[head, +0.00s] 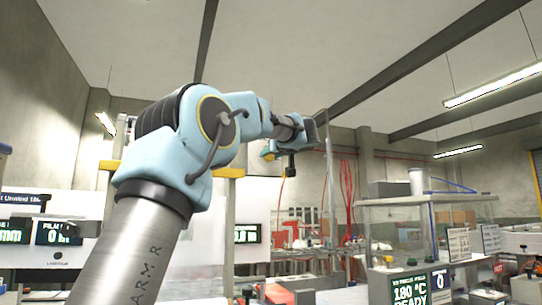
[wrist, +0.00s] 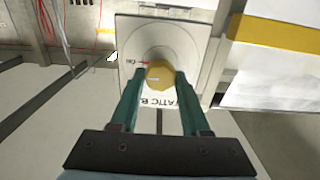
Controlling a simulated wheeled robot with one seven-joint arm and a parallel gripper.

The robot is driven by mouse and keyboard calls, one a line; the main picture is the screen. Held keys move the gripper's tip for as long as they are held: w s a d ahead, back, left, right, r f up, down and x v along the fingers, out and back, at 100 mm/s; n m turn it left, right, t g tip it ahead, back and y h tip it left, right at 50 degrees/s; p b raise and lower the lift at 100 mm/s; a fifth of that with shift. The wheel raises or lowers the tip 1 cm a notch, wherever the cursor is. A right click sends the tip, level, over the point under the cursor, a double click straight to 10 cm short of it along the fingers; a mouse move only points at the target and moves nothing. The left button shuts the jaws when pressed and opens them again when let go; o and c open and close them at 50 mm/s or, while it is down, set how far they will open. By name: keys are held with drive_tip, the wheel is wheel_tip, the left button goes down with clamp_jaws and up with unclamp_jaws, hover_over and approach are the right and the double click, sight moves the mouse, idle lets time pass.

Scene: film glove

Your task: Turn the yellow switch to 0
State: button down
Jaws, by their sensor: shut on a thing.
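The yellow switch (wrist: 158,73) is a round knob on a pale square plate (wrist: 128,32) in the wrist view. A red mark and small lettering sit left of the knob, and larger dark lettering, partly covered, runs below it. My gripper (wrist: 159,78) has its two green fingers on either side of the knob, shut on it. Which mark the knob points at cannot be told.
In the head view a glass-walled enclosure (head: 390,220) with a green "180 °C READY" display (head: 409,290) stands at the right. White panels with displays (head: 60,232) stand at the left. In the wrist view a white panel with a yellow band (wrist: 275,32) lies to the right of the plate.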

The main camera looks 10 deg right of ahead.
drive_tip(key=shift+n, duration=0.3)
drive_tip(key=n+p, duration=0.2)
drive_tip(key=n, duration=0.6)
drive_tip(key=shift+a+f, duration=0.1)
drive_tip(key=n, duration=0.4)
drive_tip(key=shift+f+n, duration=0.15)
drive_tip(key=shift+n, duration=0.25)
drive_tip(key=shift+a+n+b, duration=0.1)
drive_tip(key=shift+n+b, duration=0.8)
drive_tip(key=shift+n, duration=1.4)
drive_tip(key=shift+c, duration=1.9)
unclamp_jaws()
